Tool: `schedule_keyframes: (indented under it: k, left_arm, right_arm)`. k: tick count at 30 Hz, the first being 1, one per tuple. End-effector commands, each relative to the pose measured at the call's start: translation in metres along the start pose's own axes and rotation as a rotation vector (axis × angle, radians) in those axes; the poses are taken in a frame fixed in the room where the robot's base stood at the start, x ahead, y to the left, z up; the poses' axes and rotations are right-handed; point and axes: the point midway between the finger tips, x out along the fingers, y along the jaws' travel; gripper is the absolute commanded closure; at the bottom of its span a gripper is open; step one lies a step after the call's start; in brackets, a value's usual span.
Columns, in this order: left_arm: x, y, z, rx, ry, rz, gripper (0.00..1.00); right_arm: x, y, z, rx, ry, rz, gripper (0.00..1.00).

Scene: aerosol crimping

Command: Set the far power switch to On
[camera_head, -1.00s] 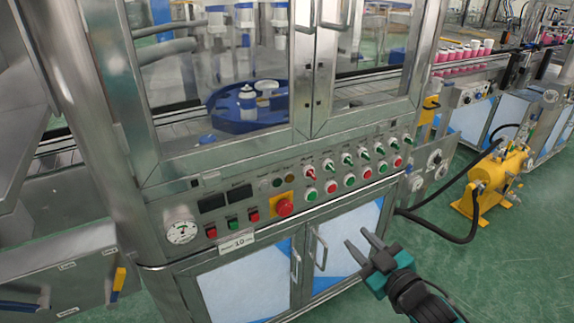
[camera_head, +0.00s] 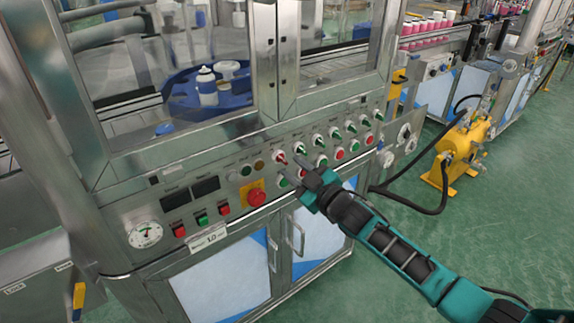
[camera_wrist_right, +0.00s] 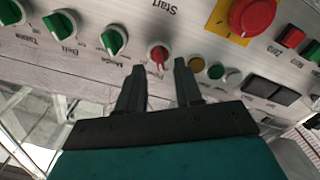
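A red rotary switch (camera_head: 281,157) is at the left end of a row of green rotary switches on the steel machine's control panel. It also shows in the right wrist view (camera_wrist_right: 157,54), where its small upside-down label seems to read Power. My right gripper (camera_head: 290,164) is in front of the panel, just by this red switch. In the right wrist view its two fingers (camera_wrist_right: 160,72) are spread with nothing between them, and the red switch shows just past the tips. I cannot tell if they touch it. My left gripper is not in view.
Green switches (camera_wrist_right: 113,40) sit beside the red one. A red emergency button (camera_head: 255,196) on a yellow plate is lower left of the gripper. Round push buttons line the panel below.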

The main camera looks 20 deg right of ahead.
Motion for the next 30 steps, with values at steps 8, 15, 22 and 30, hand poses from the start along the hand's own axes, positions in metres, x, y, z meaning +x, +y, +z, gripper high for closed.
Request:
schedule_keyframes:
  k: [8,15,22,30]
  left_arm:
    - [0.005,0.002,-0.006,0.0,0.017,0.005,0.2]
    - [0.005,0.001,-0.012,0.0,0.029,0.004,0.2]
    - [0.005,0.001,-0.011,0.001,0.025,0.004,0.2]
    - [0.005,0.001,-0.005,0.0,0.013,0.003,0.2]
  right_arm:
    - [0.03,0.0,0.0,0.0,0.001,0.0,0.65]
    - [0.034,0.0,0.0,0.0,0.0,-0.001,0.65]
    - [0.034,0.0,0.0,0.0,0.0,-0.001,0.74]
    - [0.033,0.0,0.0,0.0,0.0,0.0,1.0]
